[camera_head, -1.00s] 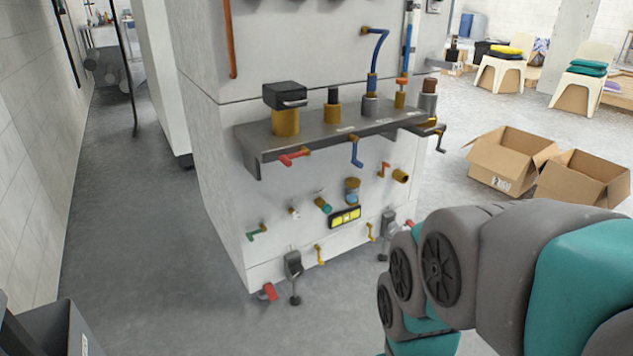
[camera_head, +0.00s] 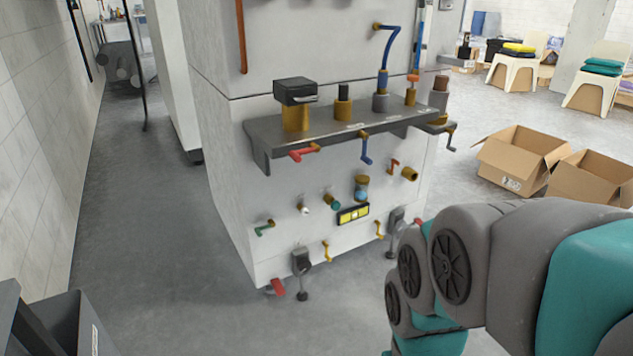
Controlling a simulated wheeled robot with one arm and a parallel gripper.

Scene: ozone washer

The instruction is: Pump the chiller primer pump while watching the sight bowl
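A white machine cabinet (camera_head: 228,180) stands in the middle, with a grey shelf (camera_head: 335,135) on its front. On the shelf are a brass post with a black box top (camera_head: 295,92), a brass post with a black knob (camera_head: 343,105), and blue and orange fittings. Under the shelf a small brass-capped bowl with a blue lower part (camera_head: 361,190) sits above a yellow gauge block (camera_head: 353,214). Several small coloured levers stick out, one red (camera_head: 302,154), one blue (camera_head: 366,148), one green (camera_head: 265,228). I cannot tell which part is the primer pump. My gripper is out of view; only my arm shows at the lower right.
Two open cardboard boxes (camera_head: 520,158) lie on the floor at the right. Cream chairs (camera_head: 598,77) with folded cloths stand behind. A grey bin (camera_head: 62,330) is at the lower left. Grey floor is clear left of the cabinet and in front of it.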

